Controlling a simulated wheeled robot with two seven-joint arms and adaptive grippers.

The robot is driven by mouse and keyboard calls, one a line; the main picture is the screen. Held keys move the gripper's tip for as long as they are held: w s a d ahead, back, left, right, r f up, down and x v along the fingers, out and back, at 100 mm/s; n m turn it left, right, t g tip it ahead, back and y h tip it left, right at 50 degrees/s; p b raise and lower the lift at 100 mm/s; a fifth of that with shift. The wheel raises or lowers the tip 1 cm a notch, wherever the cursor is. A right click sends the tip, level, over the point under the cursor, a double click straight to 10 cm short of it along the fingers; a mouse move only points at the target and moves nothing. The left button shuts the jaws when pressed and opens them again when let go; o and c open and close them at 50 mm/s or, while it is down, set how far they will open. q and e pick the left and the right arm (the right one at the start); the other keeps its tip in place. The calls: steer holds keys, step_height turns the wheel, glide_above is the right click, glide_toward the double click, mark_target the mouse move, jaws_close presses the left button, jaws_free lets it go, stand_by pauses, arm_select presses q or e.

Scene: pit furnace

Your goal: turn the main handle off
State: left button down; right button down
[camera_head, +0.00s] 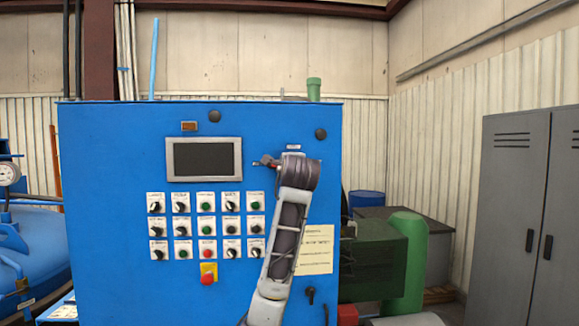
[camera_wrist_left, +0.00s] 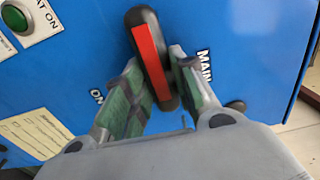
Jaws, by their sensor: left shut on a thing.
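The main handle (camera_wrist_left: 147,50) is a black rounded lever with a red stripe, on the front of the blue control cabinet. In the left wrist view it lies between the two fingers of my left gripper (camera_wrist_left: 157,68), which is shut on it. In the head view my left gripper (camera_head: 267,162) is at the cabinet's upper right, right of the screen, and my wrist hides most of the handle. My right gripper is not in view.
The blue cabinet (camera_head: 110,140) carries a screen (camera_head: 204,159), rows of knobs and buttons, and a red emergency button (camera_head: 207,279) below them. A paper notice (camera_head: 318,245) is partly behind my arm. A grey locker (camera_head: 507,220) stands at the right.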

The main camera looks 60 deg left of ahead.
arm_select(q)
steer(key=c, duration=1.2)
jaws_free()
steer(key=shift+w, duration=0.15)
steer(key=shift+o, duration=0.2)
steer(key=shift+d, duration=0.15)
steer(key=v, duration=1.1)
steer(key=shift+s+d, duration=0.2)
steer(key=shift+d, duration=0.15)
